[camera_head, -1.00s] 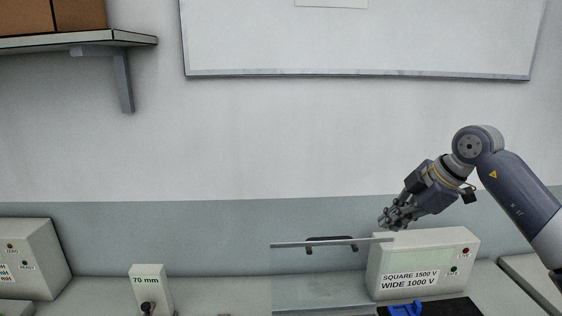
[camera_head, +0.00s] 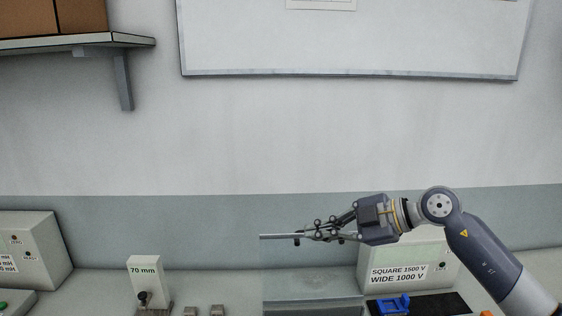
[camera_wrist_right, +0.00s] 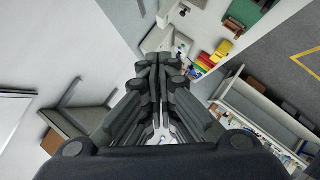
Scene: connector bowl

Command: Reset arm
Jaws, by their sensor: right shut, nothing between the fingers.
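My right gripper (camera_head: 312,236) is at the lower right of the head view, pointing left, in front of the voltage box. Its fingers are shut and hold nothing. In the right wrist view the gripper (camera_wrist_right: 155,62) also shows with its fingers together. In the head view its fingertips overlap the top of a clear panel (camera_head: 310,285); I cannot tell whether they touch it. My left gripper is not in view.
A voltage box (camera_head: 398,274) labelled "SQUARE 1500 V WIDE 1000 V" stands behind the arm. A blue part (camera_head: 393,305) lies on a black mat (camera_head: 448,302). A "70 mm" block (camera_head: 145,272) stands left. A shelf (camera_head: 75,42) and whiteboard (camera_head: 350,40) are on the wall.

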